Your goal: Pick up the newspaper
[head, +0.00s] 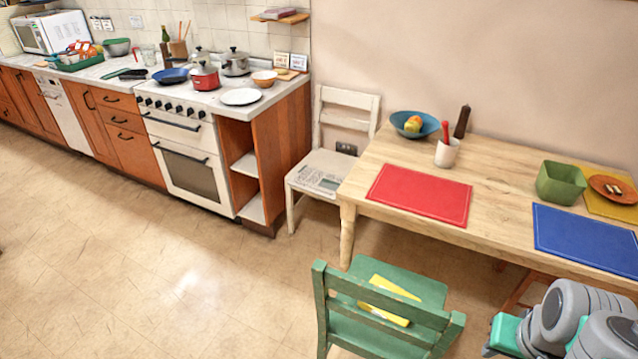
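The newspaper (319,180) is a folded, printed, greyish-white sheet. It lies flat on the seat of the white wooden chair (346,99), which stands between the kitchen counter and the wooden table. The newspaper is near the front of the seat, and nothing lies on it. Grey and teal links of my arm show at the bottom right corner, far from the newspaper and on the other side of the table. I cannot make out my gripper's fingers there.
The wooden table (393,150) carries a red placemat (420,194), a blue placemat (588,241), bowls and a cup. A green chair (408,287) with a yellow item (390,299) stands in front. The stove counter (262,96) borders the white chair's left. Floor at left is clear.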

